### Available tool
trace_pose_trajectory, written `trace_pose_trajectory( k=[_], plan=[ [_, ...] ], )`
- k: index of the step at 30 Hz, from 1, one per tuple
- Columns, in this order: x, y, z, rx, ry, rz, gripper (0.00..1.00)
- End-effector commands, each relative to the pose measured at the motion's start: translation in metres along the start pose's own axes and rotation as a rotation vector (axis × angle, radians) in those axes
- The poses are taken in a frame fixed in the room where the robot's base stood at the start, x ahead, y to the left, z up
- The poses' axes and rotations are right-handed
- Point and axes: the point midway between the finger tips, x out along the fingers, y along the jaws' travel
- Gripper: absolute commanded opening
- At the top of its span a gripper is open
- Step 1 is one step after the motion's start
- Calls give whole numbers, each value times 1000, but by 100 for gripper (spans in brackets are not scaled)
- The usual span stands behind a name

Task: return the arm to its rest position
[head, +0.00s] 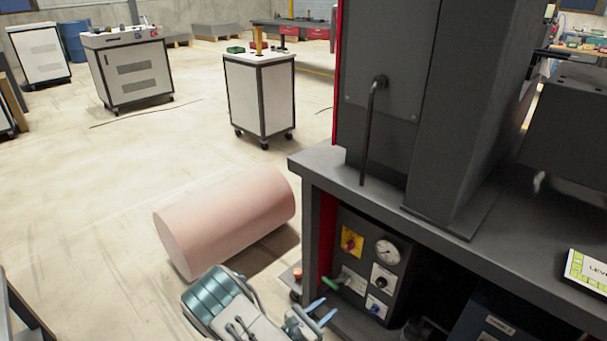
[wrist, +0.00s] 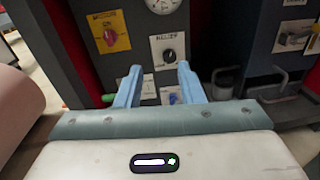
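My gripper (head: 318,312) is at the bottom middle of the head view, in front of the machine's control panel (head: 366,262). In the wrist view my gripper (wrist: 158,85) has its two blue fingers apart with nothing between them. Beyond the fingers the panel shows a black knob (wrist: 169,56), a blue switch (wrist: 172,98), a yellow plate with a red knob (wrist: 110,36) and part of a gauge. I cannot tell how far the fingertips are from the panel. A green-handled lever (head: 332,284) shows left of the blue switch in the head view.
A large pink cylinder (head: 225,220) lies on the floor left of the machine, close to my arm. The dark bench top (head: 330,170) overhangs the panel. A white cart (head: 260,95) stands behind. The floor at left is mostly clear.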

Motion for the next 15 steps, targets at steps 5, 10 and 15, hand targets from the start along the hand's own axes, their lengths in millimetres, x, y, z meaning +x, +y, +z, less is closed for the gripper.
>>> trace_pose_trajectory(
  k=[5, 10, 15],
  plan=[
    [0, -3, 29, 54, 29, -70, 35],
    [7, -12, 61, 120, 64, -172, 35],
    [16, -28, 107, 219, 113, -315, 35]
  ],
)
